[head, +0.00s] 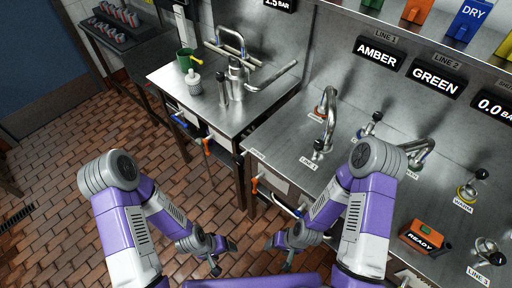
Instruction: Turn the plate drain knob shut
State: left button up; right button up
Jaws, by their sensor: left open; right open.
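I cannot tell which fitting is the plate drain knob, as the labels are too small to read. An orange handle (207,147) hangs at the front of the left steel counter (165,78), with a blue handle (179,121) to its left. Another orange handle (255,184) sits at the front left of the right counter (268,137). My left gripper (227,259) is open and empty, low in front of the counters. My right gripper (278,257) is open and empty beside it. Both are apart from every handle.
A green mug (186,62), a white ribbed bottle (194,83) and a steel tap stand on the left counter. Curved taps (329,119), black knobs (480,174) and an orange READY box (425,236) are on the right counter. The brick-tiled floor (60,165) at left is clear.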

aim_at(238, 159)
jog(key=z, duration=0.4)
jog(key=k, duration=0.3)
jog(key=u, duration=1.15)
jog(key=i, duration=0.7)
jog(key=z, duration=0.5)
